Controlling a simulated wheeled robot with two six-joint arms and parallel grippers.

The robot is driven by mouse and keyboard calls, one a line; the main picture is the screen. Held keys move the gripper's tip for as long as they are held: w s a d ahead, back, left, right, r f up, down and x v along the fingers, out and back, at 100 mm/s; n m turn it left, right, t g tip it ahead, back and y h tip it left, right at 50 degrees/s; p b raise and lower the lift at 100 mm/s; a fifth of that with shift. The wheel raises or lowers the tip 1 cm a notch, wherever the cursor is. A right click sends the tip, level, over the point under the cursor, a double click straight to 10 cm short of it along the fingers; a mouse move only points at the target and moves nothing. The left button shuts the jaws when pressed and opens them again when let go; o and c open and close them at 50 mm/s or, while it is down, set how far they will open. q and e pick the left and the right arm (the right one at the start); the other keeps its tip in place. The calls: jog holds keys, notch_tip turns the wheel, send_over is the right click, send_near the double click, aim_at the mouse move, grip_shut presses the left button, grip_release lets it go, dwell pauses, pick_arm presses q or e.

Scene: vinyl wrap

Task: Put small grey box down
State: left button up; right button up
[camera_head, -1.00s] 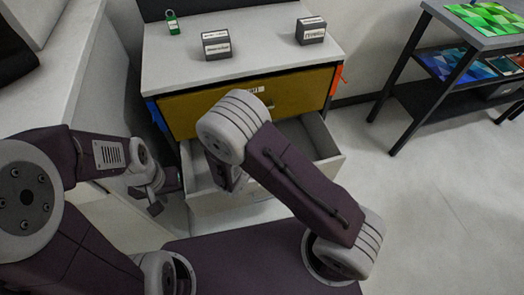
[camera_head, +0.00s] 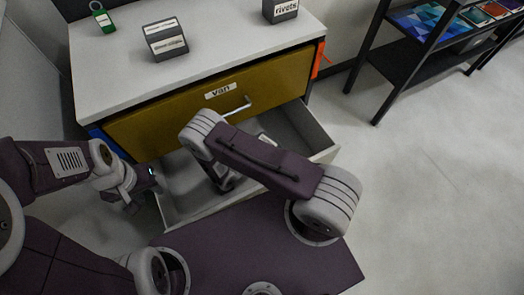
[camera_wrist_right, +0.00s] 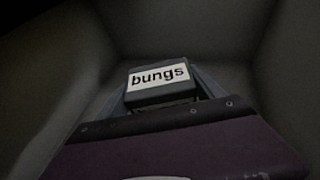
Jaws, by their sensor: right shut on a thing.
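A small grey box with a white "bungs" label (camera_wrist_right: 160,79) shows in the right wrist view, between the fingers of my right gripper (camera_wrist_right: 163,100). The gripper is shut on it. In the head view, my right gripper (camera_head: 225,182) reaches down into the open lower drawer (camera_head: 318,140), and my arm hides much of the inside. The wrist view shows plain dark drawer walls around the box; I cannot tell whether the box touches the floor. My left gripper (camera_head: 138,193) is empty beside the drawer's left front corner; its finger gap is unclear.
The cabinet top (camera_head: 215,55) bears a green padlock (camera_head: 103,20), a grey labelled box (camera_head: 165,40) and a "rivets" box (camera_head: 281,10). The closed yellow drawer (camera_head: 215,100) labelled "van" is above the open one. A dark shelf rack (camera_head: 400,65) stands right; floor between is clear.

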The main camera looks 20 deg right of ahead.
notch_tip(320, 180, down, 4)
jog(key=shift+r+b, duration=0.1)
jog(key=shift+b, duration=0.75)
jog(key=o, duration=1.5)
jog(key=shift+o, duration=0.2)
